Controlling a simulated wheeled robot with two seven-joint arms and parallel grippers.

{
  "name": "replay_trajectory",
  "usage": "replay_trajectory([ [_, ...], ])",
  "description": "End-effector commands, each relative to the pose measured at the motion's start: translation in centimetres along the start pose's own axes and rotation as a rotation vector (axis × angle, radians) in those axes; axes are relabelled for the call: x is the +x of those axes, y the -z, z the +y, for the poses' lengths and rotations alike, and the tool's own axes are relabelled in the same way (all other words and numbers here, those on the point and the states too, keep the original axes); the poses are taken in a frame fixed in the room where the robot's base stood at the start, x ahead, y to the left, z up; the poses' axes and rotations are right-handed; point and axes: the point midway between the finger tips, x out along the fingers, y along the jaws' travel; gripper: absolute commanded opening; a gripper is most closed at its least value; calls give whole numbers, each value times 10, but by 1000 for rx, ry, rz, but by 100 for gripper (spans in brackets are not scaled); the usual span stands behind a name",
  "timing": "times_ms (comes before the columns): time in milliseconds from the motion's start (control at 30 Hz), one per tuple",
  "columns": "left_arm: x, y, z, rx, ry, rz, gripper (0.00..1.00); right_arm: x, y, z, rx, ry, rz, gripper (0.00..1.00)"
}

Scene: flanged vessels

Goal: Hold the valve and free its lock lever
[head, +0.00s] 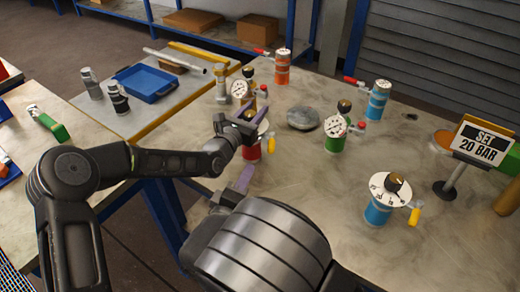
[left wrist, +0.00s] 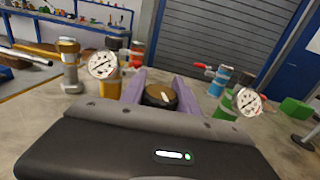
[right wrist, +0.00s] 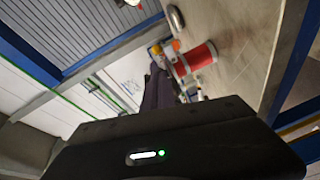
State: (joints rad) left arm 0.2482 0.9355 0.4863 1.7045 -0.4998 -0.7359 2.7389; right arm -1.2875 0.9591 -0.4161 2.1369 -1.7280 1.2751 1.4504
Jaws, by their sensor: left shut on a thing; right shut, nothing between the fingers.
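The valve is a red vessel (head: 251,151) with a white dial, a dark knob on top and a yellow lever (head: 270,143) at its right side. My left gripper (head: 248,120) is shut on the knob; the left wrist view shows the round dark knob (left wrist: 160,96) between its purple fingers. My right gripper (head: 243,178) is shut and empty, in front of the vessel and apart from it. In the right wrist view the red vessel (right wrist: 198,58) appears sideways, just beyond the purple fingers (right wrist: 158,88). My left gripper partly hides the dial.
A blue vessel (head: 378,212) with a yellow lever stands at front right, a green vessel (head: 334,142) right of the valve. Other vessels (head: 282,70) stand behind. A grey round lid (head: 303,118) lies on the table. The table's middle is free.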

Motion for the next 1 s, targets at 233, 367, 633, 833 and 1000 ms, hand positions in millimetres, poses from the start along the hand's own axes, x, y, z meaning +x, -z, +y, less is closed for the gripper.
replay_trajectory([
  [233, 0, 0, 0, -1, 0, 0, 0, 0, -1, 0, 7, 0, -5, 0],
  [367, 0, 0, 0, -1, 0, 0, 0, 3, -1, 0, 7, 0, -6, 0],
  [633, 0, 0, 0, -1, 1, 0, 0, 30, -2, 0, 6, -1, -10, 0],
  [833, 0, 0, 0, -1, 0, 0, 0, 65, -2, 0, 7, 0, -9, 0],
  [1000, 0, 0, 0, -1, 0, 0, 0, 89, -2, 0, 7, 1, -8, 0],
])
